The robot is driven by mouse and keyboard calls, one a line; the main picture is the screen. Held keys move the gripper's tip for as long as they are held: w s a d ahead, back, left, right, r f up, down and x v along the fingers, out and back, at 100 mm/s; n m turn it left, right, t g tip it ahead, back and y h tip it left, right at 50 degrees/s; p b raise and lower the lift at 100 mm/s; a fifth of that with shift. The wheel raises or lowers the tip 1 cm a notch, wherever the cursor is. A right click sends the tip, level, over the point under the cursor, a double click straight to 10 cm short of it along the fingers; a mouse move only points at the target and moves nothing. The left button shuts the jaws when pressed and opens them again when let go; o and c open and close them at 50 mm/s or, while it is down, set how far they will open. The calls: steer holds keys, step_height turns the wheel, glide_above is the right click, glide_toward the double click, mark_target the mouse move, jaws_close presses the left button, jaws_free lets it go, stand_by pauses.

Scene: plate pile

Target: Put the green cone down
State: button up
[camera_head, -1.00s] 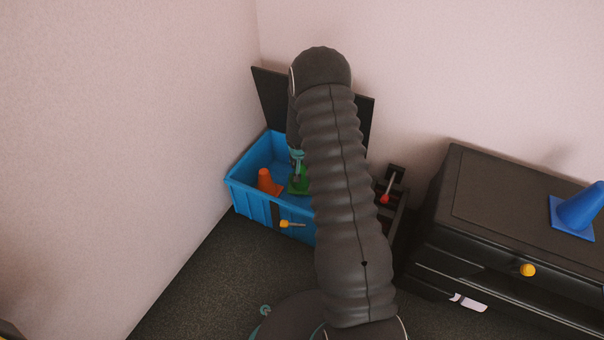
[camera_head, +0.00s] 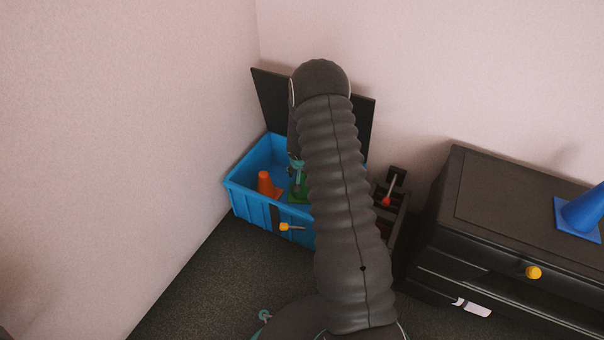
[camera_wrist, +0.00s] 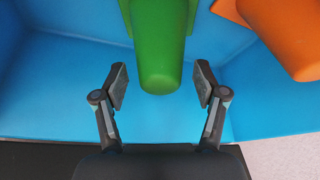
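The green cone (camera_wrist: 160,50) is inside the blue box (camera_head: 240,194), beside the orange cone (camera_head: 267,184). In the head view my arm hides much of the green cone, and only a green part (camera_head: 297,193) shows. In the wrist view my gripper (camera_wrist: 160,86) is open. Its fingers are spread on either side of the green cone's narrow end, with a gap on both sides. The orange cone also shows at the upper right of the wrist view (camera_wrist: 285,35). I cannot tell whether the green cone's base is flat on the box floor.
The box's dark lid (camera_head: 274,100) stands open at the back, near the walls. A yellow-tipped handle (camera_head: 288,226) sticks out of the box front. A red-tipped lever (camera_head: 387,196) is to the right. A dark cabinet (camera_head: 490,200) at right bears a blue cone (camera_head: 583,211).

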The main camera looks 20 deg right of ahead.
steer(key=shift+r, duration=0.55)
steer(key=s+a+r+n+p, duration=0.1)
steer(key=s+a+r, duration=0.3)
steer(key=r, duration=0.8)
steer(key=s+a+r+t+p, duration=0.1)
steer(key=s+a+r, duration=0.1)
steer(key=s+r, duration=0.65)
steer(key=s+a+r+n, duration=0.1)
steer(key=s+a+r, duration=0.2)
steer(key=r, duration=1.1)
steer(key=s+a+r+n, duration=0.1)
steer(key=s+a+r, duration=0.2)
steer(key=s, duration=0.5)
steer(key=s+a+r+n+y, duration=0.1)
steer(key=s+a+r, duration=0.2)
steer(key=s, duration=0.4)
steer(key=s+a+r+n+y, duration=0.1)
steer(key=s+a+r+n, duration=0.1)
steer(key=s, duration=0.6)
steer(key=shift+s+a+r+t, duration=0.4)
steer(key=shift+a+r, duration=0.2)
steer(key=shift+a, duration=0.4)
steer(key=shift+w, duration=0.1)
